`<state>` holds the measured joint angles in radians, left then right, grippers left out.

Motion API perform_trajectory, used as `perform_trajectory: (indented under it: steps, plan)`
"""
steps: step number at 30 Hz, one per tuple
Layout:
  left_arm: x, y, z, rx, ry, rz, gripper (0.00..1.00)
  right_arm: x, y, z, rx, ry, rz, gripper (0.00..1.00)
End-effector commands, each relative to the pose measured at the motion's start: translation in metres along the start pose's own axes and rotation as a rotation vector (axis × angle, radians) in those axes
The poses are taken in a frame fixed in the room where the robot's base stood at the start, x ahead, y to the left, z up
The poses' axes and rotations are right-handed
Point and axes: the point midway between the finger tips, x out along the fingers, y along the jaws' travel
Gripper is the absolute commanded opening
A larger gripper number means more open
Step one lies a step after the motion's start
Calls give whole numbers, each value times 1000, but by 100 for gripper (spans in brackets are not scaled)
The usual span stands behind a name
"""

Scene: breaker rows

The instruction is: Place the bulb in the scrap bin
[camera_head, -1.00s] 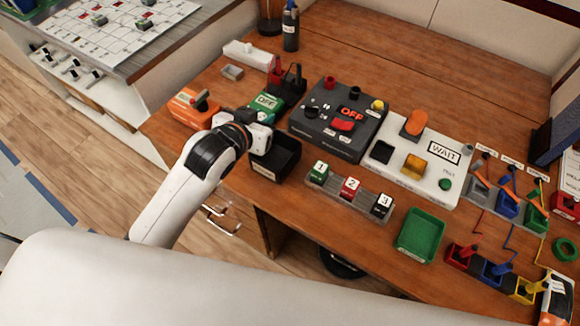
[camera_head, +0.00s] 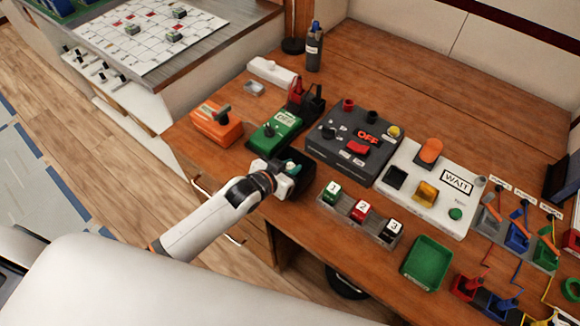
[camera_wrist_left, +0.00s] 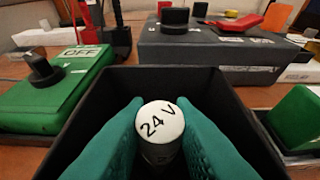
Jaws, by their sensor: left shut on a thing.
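The bulb (camera_wrist_left: 160,122) shows in the left wrist view with a pale round end marked "24 V"; its lower part is dark. My left gripper (camera_head: 289,166) is shut on it, with the teal fingers (camera_wrist_left: 160,138) on either side. The bulb and fingers are over the open mouth of a black square bin, whose far wall (camera_wrist_left: 165,80) shows behind them. In the head view the black bin (camera_head: 304,186) is partly covered by the gripper. I cannot tell how deep the bulb sits in the bin. My right gripper is not in view.
A green box marked OFF (camera_head: 275,131) stands close behind the bin, and a dark grey panel (camera_head: 335,155) is to its right. An orange box (camera_head: 216,127) is at the left. A row of numbered blocks (camera_head: 360,211) and a green tray (camera_head: 427,262) lie to the right.

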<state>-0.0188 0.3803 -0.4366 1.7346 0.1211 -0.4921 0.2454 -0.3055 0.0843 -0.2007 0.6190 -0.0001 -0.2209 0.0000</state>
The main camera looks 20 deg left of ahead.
Motion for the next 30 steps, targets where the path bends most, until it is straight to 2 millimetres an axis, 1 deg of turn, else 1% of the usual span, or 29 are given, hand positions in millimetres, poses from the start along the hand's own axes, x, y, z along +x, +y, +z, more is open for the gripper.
perform_trajectory:
  steps: [11, 12, 14, 15, 23, 26, 29, 30]
  plan:
    - [2, 0, -4, -1, -1, -1, 0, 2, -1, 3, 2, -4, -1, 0]
    - [2, 0, -3, 0, -1, -1, 27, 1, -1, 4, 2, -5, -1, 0]
    - [2, 0, -3, 0, -1, -1, 37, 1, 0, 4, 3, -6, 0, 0]
    - [2, 0, -3, 0, -1, -1, 43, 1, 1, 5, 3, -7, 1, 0]
    - [2, 0, -3, 0, -1, 0, 44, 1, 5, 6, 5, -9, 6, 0]
    - [-1, 0, 1, 0, -1, 0, 44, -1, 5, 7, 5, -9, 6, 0]
    - [-11, -1, -2, -1, 2, -1, 44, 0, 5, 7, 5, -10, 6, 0]
    - [-17, -1, -1, -1, 1, -1, 44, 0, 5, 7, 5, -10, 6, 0]
